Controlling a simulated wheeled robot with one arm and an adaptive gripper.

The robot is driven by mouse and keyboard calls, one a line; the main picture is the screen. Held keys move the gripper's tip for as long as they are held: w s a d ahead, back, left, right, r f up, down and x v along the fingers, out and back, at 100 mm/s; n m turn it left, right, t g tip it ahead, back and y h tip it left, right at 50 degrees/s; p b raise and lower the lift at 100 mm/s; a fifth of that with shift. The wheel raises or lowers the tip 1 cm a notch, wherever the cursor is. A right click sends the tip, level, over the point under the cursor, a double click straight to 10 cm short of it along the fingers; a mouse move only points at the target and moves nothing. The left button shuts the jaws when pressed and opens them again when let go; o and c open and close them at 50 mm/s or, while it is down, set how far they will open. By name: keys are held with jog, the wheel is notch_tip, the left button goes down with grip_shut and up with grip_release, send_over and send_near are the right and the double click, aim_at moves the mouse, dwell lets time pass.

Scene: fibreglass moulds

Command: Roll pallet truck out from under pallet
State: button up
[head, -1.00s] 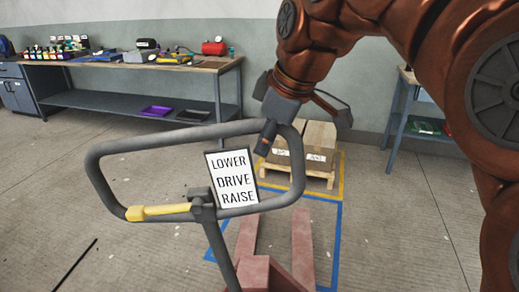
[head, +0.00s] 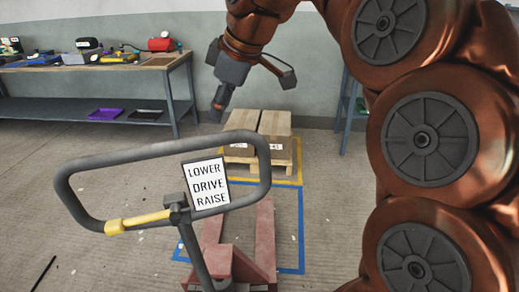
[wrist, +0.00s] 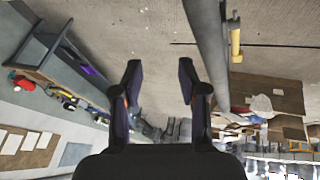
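The pallet truck's grey loop handle (head: 90,165) stands in the foreground of the head view, with a yellow lever (head: 140,221) and a LOWER/DRIVE/RAISE sign (head: 206,185). Its red forks (head: 265,230) lie on the floor within a blue outline. The wooden pallet (head: 262,172) carries cardboard boxes (head: 240,148) beyond the fork tips, with floor visible between. My gripper (head: 217,108) is above and beyond the handle's top bar, apart from it. In the wrist view my gripper (wrist: 160,78) is open and empty, with the handle bar (wrist: 207,45) right of the fingers.
A workbench (head: 95,110) with tools and purple and dark trays on its lower shelf stands at the back left. Another blue-grey stand (head: 349,115) is behind my arm. Yellow floor tape (head: 299,165) surrounds the pallet. The floor left of the truck is mostly clear.

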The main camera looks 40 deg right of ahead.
jog(key=shift+o, duration=0.8)
jog(key=shift+w+f, duration=0.25)
jog(key=shift+f, duration=0.15)
jog(key=shift+o, duration=0.4)
jog(key=shift+s+f, duration=0.1)
jog(key=shift+f, duration=0.35)
jog(key=w+a+p+v, duration=0.1)
jog(key=p+v, duration=0.2)
jog(key=v, duration=0.5)
jog(key=a+r+p+v, duration=0.1)
jog(key=a+p+v, duration=0.1)
jog(key=v, duration=0.6)
jog(key=shift+w+r+p, duration=0.3)
jog(key=shift+p, duration=0.6)
